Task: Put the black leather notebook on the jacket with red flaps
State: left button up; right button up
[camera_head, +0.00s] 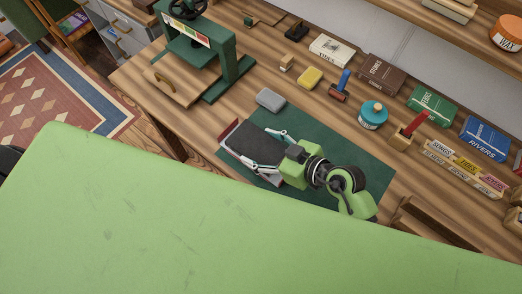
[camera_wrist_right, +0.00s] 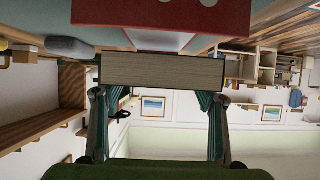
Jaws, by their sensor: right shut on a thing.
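The black leather notebook (camera_head: 252,143) is held between the fingers of my right gripper (camera_head: 268,151), over the green mat. In the right wrist view, its pale page block (camera_wrist_right: 160,71) faces the camera between the two fingertips. The jacket with red flaps lies under the notebook and is mostly hidden in the head view; a red flap (camera_head: 230,130) shows at its left edge. In the wrist view, a red flap (camera_wrist_right: 160,14) with pale round marks shows beyond the notebook. I cannot tell whether notebook and jacket touch. My left gripper is not in view.
The green mat (camera_head: 345,172) is bare to the right. A grey block (camera_head: 270,99) lies just behind it. A green press (camera_head: 220,65) stands at the back left. A yellow block (camera_head: 310,77), a turquoise jar (camera_head: 373,114) and several books line the back of the bench.

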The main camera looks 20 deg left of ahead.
aim_at(281, 160)
jog(key=shift+w+a+f, duration=0.15)
jog(key=shift+w+f, duration=0.15)
jog(key=shift+f, duration=0.05)
jog(key=shift+f+b, duration=0.4)
jog(key=shift+f, duration=1.1)
jog(key=o, duration=1.3)
jog(key=shift+f, duration=0.2)
jog(key=shift+c, duration=0.2)
jog(key=shift+r, duration=0.1)
jog(key=v, duration=1.2)
jog(key=shift+p, duration=0.4)
jog(key=shift+s, duration=0.15)
